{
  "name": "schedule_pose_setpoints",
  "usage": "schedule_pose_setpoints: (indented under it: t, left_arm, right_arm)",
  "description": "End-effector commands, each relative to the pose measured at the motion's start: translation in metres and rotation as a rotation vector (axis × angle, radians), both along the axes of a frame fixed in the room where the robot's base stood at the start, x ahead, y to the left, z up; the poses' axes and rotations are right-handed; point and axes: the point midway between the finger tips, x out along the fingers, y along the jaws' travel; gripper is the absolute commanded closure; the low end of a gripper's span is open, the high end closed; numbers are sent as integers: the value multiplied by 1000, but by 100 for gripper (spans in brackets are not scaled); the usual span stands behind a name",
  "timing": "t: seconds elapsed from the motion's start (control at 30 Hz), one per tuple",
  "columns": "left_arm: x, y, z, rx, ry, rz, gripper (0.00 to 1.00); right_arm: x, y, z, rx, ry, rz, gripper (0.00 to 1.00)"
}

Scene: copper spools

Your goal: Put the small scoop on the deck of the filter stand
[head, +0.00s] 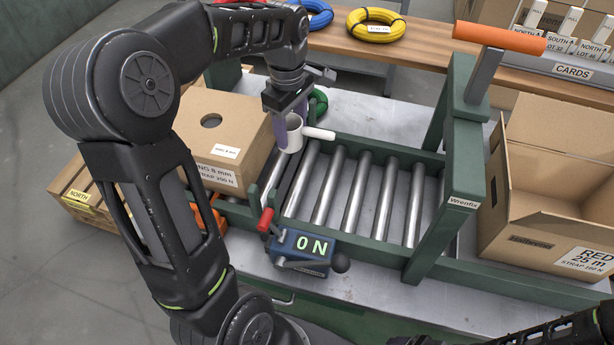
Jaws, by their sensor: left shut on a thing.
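My left gripper (291,118) points down at the left end of a green-framed roller bed. It is shut on the small scoop (320,133), a white cup with a short handle that sticks out to the right. The scoop is held above the rollers; the fingers hide part of its cup. I cannot make out a thing that is clearly the filter stand or its deck. Part of my right arm shows at the bottom right edge; its gripper is not in view.
The roller bed (358,190) has a green upright (462,150) with an orange handle (499,38) on its right. A closed carton (222,135) stands left, an open carton (535,190) right. Blue and yellow coils (376,24) lie on the back shelf.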

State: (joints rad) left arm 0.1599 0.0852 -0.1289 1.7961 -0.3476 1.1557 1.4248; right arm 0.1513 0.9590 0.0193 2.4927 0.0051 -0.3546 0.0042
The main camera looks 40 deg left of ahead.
Motion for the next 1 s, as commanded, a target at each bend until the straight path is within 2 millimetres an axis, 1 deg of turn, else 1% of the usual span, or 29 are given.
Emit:
schedule_pose_setpoints:
  t: [0.07, 0.17, 0.27, 0.4, 0.5, 0.83, 0.93, 1.0]
  left_arm:
    - [0, 0, -1, 0, 1, 0, 90]
    - [0, 0, -8, -1, 4, 0, 90]
    - [-1, 0, -24, -1, 5, 0, 90]
    - [-1, 0, -49, -1, 5, 0, 90]
    - [0, 0, -60, 0, 2, 0, 90]
    - [0, 0, -64, 0, 1, 0, 90]
    - [-1, 0, -72, -1, 4, -1, 90]
    - [-1, 0, -82, 0, 5, 0, 90]
  right_arm:
    - [0, 0, 0, 0, 0, 0, 24]
    - [0, 0, 2, -1, 1, 0, 24]
    - [-1, 0, 4, -1, 1, -1, 24]
    - [-1, -1, 7, -3, 3, -1, 24]
    - [-1, -1, 8, -2, 4, -1, 24]
    - [-1, -1, 8, -3, 4, -1, 24]
    - [-2, -1, 10, -3, 4, -2, 24]
    - [-2, -1, 12, -3, 5, -1, 24]
